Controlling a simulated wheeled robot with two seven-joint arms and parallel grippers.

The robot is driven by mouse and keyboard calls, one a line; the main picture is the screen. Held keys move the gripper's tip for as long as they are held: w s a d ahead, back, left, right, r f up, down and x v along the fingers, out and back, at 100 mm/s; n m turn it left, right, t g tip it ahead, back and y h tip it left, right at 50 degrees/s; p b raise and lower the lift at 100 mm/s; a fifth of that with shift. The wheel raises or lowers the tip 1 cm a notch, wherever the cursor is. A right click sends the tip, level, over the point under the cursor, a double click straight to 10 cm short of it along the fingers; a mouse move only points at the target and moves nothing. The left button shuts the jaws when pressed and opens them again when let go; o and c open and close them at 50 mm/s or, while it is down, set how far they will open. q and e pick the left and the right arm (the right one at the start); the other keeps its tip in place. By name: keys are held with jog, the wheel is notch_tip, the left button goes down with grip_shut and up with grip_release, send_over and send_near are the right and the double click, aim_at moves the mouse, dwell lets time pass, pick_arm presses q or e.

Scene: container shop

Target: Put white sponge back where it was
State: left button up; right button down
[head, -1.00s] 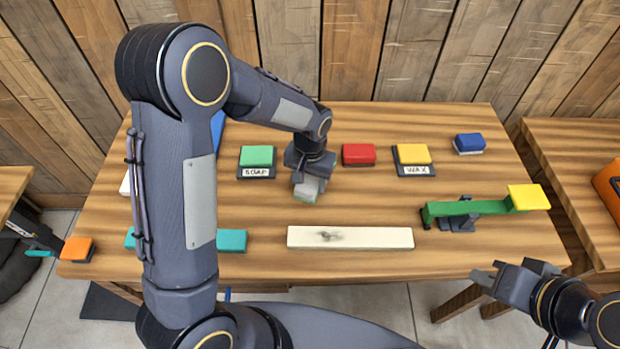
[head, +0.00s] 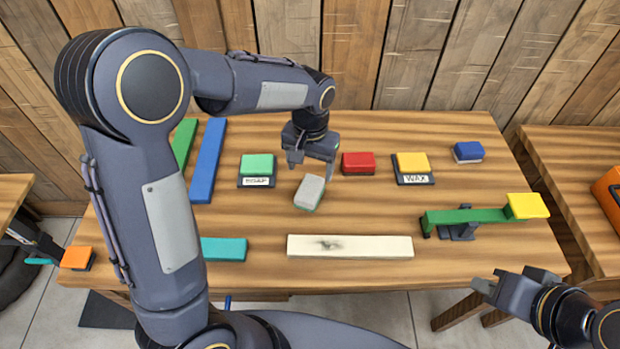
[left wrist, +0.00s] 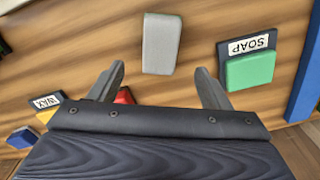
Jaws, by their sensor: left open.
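The white sponge (head: 310,190), pale grey-white on top with a green underside, lies at an angle on the table between the green and red sponges. It also shows in the left wrist view (left wrist: 161,43), ahead of the fingers and apart from them. My left gripper (head: 312,168) is open and empty, just behind and above the sponge. In the left wrist view its two fingers (left wrist: 160,82) are spread wide. My right gripper (head: 508,284) is off the table's front right edge, away from the sponge; its finger gap is unclear.
A green sponge (head: 257,164) sits on the SOAP pad, a yellow one (head: 412,162) on the WAX pad. A red sponge (head: 358,162) and blue sponge (head: 468,150) stand behind. A cream plank (head: 350,246) lies in front, a green beam with a yellow block (head: 527,205) at right.

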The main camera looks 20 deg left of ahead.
pick_arm(q)
jog(key=shift+r, duration=1.7)
jog(key=s+a+r+n+t+h, duration=0.1)
jog(key=s+a+r+h, duration=0.1)
jog(key=s+a+r, duration=0.3)
jog(key=s+a+r+t+h, duration=0.1)
jog(key=s+a, duration=0.1)
jog(key=s, duration=0.4)
jog(key=s+f+n+t, duration=0.1)
jog(key=s+t, duration=0.2)
jog(key=s, duration=0.8)
jog(key=shift+s+a+f+n+t+h, duration=0.15)
jog(key=shift+a+n+t+h, duration=0.15)
jog(key=shift+n+h, duration=0.1)
